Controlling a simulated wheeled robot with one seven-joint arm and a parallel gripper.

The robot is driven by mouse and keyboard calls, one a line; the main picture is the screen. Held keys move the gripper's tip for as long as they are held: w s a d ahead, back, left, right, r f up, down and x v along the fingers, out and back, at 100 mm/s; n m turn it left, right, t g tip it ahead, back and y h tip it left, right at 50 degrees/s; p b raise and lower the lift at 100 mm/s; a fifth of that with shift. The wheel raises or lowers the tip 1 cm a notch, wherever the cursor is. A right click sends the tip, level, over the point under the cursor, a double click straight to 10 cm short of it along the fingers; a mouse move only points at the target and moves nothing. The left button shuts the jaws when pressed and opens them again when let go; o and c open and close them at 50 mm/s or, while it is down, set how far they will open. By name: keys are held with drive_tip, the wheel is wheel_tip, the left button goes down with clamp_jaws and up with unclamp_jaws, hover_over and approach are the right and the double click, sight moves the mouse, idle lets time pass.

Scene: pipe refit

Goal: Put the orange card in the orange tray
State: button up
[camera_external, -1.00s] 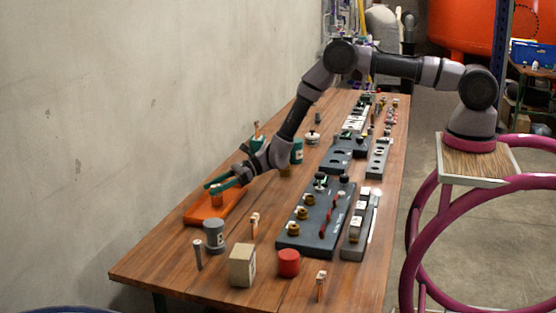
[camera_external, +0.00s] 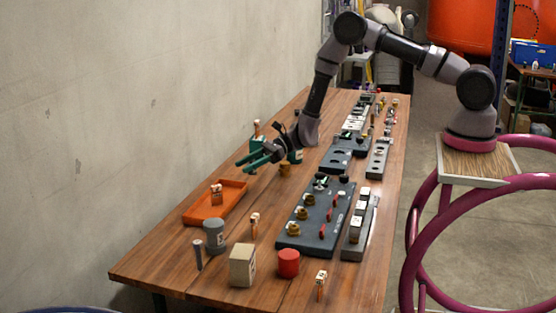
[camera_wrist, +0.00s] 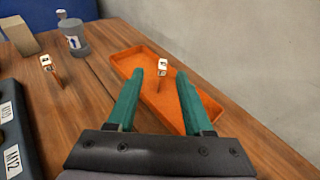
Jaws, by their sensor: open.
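The orange tray (camera_external: 232,196) lies on the table on the wall side. In the wrist view the card (camera_wrist: 162,68) stands in the tray (camera_wrist: 133,60), beyond and between my fingertips. My gripper (camera_external: 248,164) is open with green fingers, empty, and raised above and behind the tray. Its fingers also show in the wrist view (camera_wrist: 161,73). The card is apart from the fingers.
Near the tray stand a grey bottle (camera_external: 214,235), a dark peg (camera_external: 198,254), another small card piece (camera_external: 254,226), a beige block (camera_external: 242,265) and a red cylinder (camera_external: 288,263). A dark panel (camera_external: 316,240) with knobs lies to the right. Teal containers stand behind my gripper.

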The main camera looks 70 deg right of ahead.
drive_tip(key=s+a+r+n+g, duration=0.15)
drive_tip(key=s+r+n, duration=0.3)
drive_tip(key=r, duration=0.55)
drive_tip(key=s+r+n+g, duration=0.35)
drive_tip(key=s+r, duration=0.25)
drive_tip(key=r, duration=0.4)
drive_tip(key=s+a+r+n+g, duration=0.1)
drive_tip(key=s+r+n, duration=0.45)
drive_tip(key=r, duration=0.45)
drive_tip(key=s+d+r+n+t+h, duration=0.1)
drive_tip(key=s+d+r+n+h, duration=0.1)
drive_tip(key=s, duration=0.7)
drive_tip(key=s+d+r+n+t+h, duration=0.1)
drive_tip(key=s+d+r+n+h, duration=0.2)
drive_tip(key=s+d+r, duration=0.3)
drive_tip(key=s+d+r+n+t+h, duration=0.1)
drive_tip(key=s+d+r+n+h, duration=0.2)
drive_tip(key=s+d, duration=0.4)
drive_tip(key=s, duration=0.7)
drive_tip(key=shift+r+h, duration=0.3)
drive_tip(key=shift+r, duration=0.1)
